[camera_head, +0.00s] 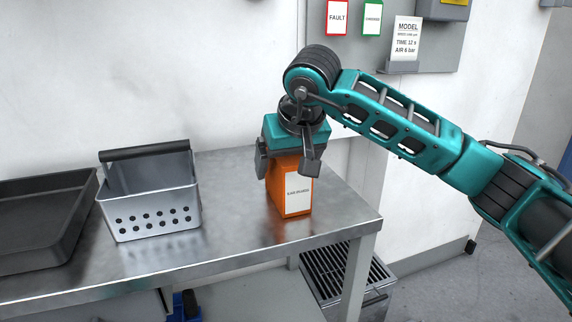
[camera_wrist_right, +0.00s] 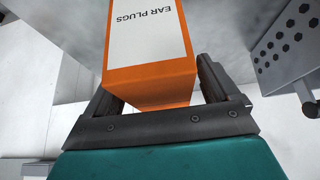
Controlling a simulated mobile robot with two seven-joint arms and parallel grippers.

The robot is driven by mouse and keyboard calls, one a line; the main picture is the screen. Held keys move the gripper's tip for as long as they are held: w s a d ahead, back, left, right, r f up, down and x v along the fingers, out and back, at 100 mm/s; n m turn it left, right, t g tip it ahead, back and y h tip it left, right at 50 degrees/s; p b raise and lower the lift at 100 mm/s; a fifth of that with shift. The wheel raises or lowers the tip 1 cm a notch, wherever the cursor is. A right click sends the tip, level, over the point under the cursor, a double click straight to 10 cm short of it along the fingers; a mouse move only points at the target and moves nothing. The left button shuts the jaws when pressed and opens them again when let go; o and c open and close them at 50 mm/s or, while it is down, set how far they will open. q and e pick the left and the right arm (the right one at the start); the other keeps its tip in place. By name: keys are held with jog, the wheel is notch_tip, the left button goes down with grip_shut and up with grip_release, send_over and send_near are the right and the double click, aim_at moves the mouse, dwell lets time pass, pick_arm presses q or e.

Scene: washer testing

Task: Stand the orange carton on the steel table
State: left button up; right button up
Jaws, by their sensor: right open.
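The orange carton (camera_head: 277,195) stands upright on the steel table (camera_head: 240,241), near its right end. Its white label faces the front, and the right wrist view shows the carton (camera_wrist_right: 149,76) with "EAR PLUGS" on the label. My right gripper (camera_head: 287,167) points down over the carton's top, with one finger on each side. In the right wrist view the fingers of this gripper (camera_wrist_right: 163,86) are open, with a visible gap beside the carton on the right. The carton's top is partly hidden by the gripper. My left gripper is not in view.
A perforated metal basket (camera_head: 152,219) with a dark handle stands left of the carton, and a dark tray (camera_head: 42,262) lies farther left. A wall panel with signs (camera_head: 338,17) is behind my right arm. A grated unit (camera_head: 343,275) sits below the table's right end.

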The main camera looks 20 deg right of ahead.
jog(key=p+v, duration=0.2)
jog(key=v, duration=0.9)
